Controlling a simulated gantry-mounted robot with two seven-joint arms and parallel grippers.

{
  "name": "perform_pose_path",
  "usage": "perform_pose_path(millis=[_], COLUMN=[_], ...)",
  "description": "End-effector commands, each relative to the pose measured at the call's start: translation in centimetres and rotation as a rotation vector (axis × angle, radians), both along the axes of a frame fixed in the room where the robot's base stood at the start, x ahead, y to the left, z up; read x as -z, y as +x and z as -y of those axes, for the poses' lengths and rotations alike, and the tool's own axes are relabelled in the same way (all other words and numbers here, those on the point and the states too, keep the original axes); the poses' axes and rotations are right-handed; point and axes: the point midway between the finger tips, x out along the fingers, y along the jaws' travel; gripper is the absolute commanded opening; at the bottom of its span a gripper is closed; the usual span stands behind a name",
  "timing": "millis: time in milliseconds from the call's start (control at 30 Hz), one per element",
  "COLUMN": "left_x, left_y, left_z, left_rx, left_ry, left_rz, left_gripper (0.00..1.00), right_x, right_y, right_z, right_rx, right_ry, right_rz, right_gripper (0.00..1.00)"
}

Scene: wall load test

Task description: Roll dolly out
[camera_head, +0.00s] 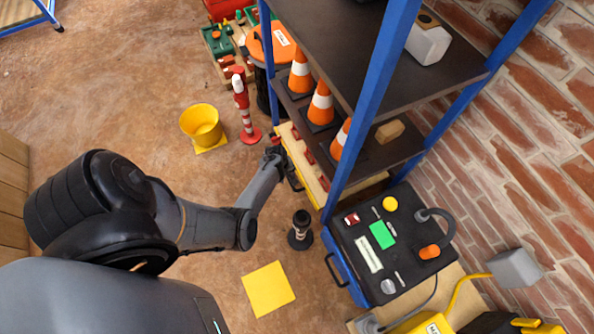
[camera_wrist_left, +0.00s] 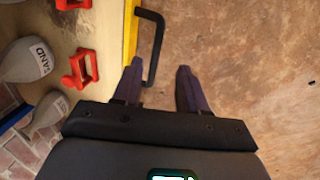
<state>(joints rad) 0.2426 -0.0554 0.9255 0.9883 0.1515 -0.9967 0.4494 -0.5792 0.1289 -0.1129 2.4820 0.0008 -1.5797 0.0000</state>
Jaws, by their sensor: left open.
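The dolly is a low wooden deck with a yellow front edge (camera_head: 302,174), partly under the dark shelf unit. In the left wrist view its light deck (camera_wrist_left: 104,48) carries grey sand bags (camera_wrist_left: 30,60) and red brackets (camera_wrist_left: 80,70). A black bar handle (camera_wrist_left: 158,40) sticks out from its yellow edge. My left gripper (camera_wrist_left: 158,85) is open at this handle; the handle's lower part shows between the fingertips, nearer the left finger. In the head view my left gripper (camera_head: 280,163) is beside the dolly's front edge, where the handle is hard to make out. My right gripper is not in view.
A yellow square (camera_head: 269,289) lies on open floor. A dark post on a round base (camera_head: 300,231) stands near my gripper. A yellow bucket (camera_head: 202,124) and red-white post (camera_head: 243,105) stand farther off. Traffic cones (camera_head: 320,105) sit on the shelf. A blue-sided cabinet (camera_head: 343,265) stands at right.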

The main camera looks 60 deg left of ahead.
Motion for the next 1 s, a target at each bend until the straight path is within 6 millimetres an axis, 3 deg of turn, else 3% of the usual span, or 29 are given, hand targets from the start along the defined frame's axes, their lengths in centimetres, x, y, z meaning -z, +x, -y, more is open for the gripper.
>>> perform_pose_path(millis=[167, 700, 1000], left_x=[0.2, 7.6, 9.5], left_y=[1.5, 2.8, 3.3], left_z=[-0.1, 0.0, 0.1], left_rx=[-0.001, 0.002, 0.002], left_ry=[0.002, 0.003, 0.003], left_rz=[0.019, 0.018, 0.018], left_gripper=[0.42, 0.42, 0.42], right_x=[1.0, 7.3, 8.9], right_y=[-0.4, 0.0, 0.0], right_z=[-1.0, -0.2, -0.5], right_rx=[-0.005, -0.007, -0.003], right_ry=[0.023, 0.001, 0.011], right_rz=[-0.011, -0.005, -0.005], right_gripper=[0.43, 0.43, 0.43])
